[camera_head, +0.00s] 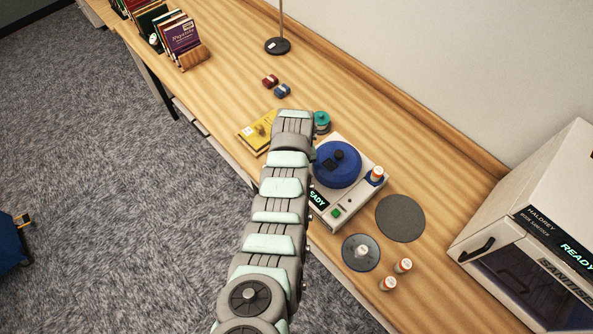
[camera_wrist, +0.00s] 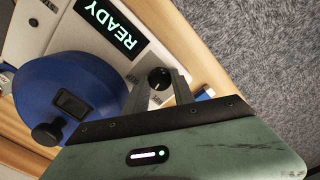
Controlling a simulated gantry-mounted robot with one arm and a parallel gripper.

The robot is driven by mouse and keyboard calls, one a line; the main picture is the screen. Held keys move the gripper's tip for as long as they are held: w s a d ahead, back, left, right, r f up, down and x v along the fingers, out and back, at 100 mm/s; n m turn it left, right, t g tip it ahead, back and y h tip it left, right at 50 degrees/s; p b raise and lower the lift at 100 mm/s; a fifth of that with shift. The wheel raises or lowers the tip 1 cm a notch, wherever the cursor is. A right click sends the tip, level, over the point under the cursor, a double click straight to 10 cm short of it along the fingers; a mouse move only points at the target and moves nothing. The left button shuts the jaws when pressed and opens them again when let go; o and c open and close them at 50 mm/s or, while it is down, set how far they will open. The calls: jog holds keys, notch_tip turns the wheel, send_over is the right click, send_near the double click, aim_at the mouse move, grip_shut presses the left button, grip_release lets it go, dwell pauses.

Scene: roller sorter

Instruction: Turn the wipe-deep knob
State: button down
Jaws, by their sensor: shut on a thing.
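The knob (camera_wrist: 160,78) is small, black and round with a white mark. It sits on the pale machine (camera_head: 380,219), beside the blue round lid (camera_head: 337,164) and below the lit READY display (camera_wrist: 112,27) in the wrist view. My gripper (camera_wrist: 158,81) is shut on the knob, with one grey finger on each side of it. In the head view my arm hides the knob and the fingertips.
A grey disc (camera_head: 400,218), a dark round plate (camera_head: 361,252) and two small bottles (camera_head: 403,265) lie nearby. A yellow book (camera_head: 252,137) and a teal-topped container (camera_head: 321,121) stand close to my arm.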

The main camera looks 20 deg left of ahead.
jog(key=shift+m, duration=1.2)
jog(key=c, duration=1.1)
grip_release()
jog(key=shift+o, duration=0.2)
jog(key=shift+r, duration=0.15)
notch_tip(320, 180, up, 11)
jog(key=b, duration=0.1)
jog(key=shift+f, duration=0.2)
